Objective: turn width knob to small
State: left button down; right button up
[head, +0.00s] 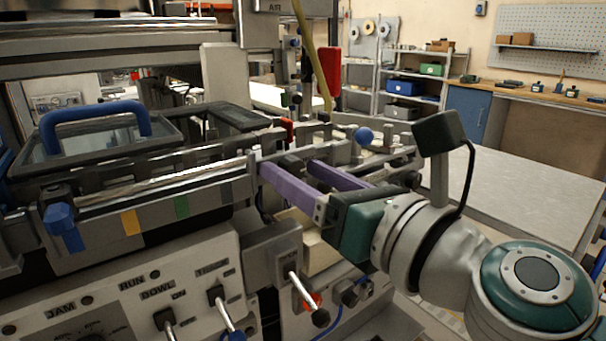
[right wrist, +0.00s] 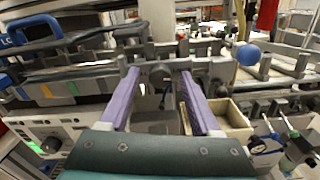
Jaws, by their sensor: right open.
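No label that I can read marks the width knob, so I cannot tell which part it is. My right gripper (head: 291,172) has two purple fingers, apart and with nothing visibly held, pointing at the machine's metal rail. In the right wrist view, a dark rounded part (right wrist: 160,73) shows between the fingertips; I cannot tell whether they touch it. A blue ball knob (head: 365,135) stands beyond the gripper, and it also shows at the upper right of the wrist view (right wrist: 248,55). A blue clamp-like handle (head: 63,222) sits at the rail's left end. My left gripper is out of view.
Below the rail is a panel with RUN, BOWL and JAM labels and lever switches (head: 221,304). A black-tipped lever (head: 307,298) projects below my right gripper. A blue-handled lid (head: 95,150) lies at left. A bare grey table (head: 520,190) stands at right.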

grip_shut()
dwell(0.3)
dwell(0.4)
